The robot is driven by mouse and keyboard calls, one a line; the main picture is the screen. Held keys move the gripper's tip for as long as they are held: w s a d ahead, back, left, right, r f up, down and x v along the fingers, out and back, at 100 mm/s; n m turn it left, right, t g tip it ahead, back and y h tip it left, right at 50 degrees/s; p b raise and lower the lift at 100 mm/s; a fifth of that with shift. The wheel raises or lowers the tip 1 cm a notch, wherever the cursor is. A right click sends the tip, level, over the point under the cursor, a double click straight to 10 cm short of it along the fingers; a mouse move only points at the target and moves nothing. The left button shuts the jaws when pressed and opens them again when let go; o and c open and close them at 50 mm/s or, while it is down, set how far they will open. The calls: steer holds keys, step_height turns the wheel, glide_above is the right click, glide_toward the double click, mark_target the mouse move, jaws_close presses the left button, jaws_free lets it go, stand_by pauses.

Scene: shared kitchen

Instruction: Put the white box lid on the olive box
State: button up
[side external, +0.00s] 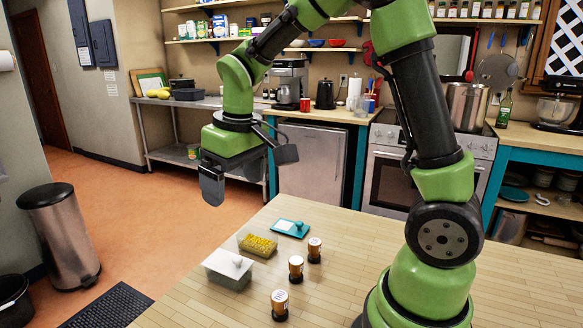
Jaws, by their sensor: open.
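The white lid (228,261) with a small knob sits at the left front of the table, on top of a clear box (228,281). The lid hides what is inside that box. An open clear box (258,246) with yellow pieces in it stands just behind and to the right. I cannot tell from this view which of the two is the olive box. My gripper (248,173) is open and empty. It hangs in the air above and behind the boxes, near the table's far left corner, and touches nothing.
A teal lid (290,228) with a knob lies flat behind the open box. Jars with dark caps (296,268) stand in a loose row to the right of the boxes. The right part of the wooden table (510,290) is clear beyond my base.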

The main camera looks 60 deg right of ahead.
steer(key=s+a+r+m+t+y, duration=0.1)
steer(key=s+a+r+t, duration=0.1)
steer(key=s+r, duration=0.2)
steer(key=s+a+r+m+t+y, duration=0.1)
steer(key=s+a+r+m+t, duration=0.1)
steer(key=s, duration=0.9)
steer(key=shift+s+a+r+t, duration=0.2)
steer(key=shift+a+r+t, duration=0.15)
steer(key=shift+r+t, duration=0.55)
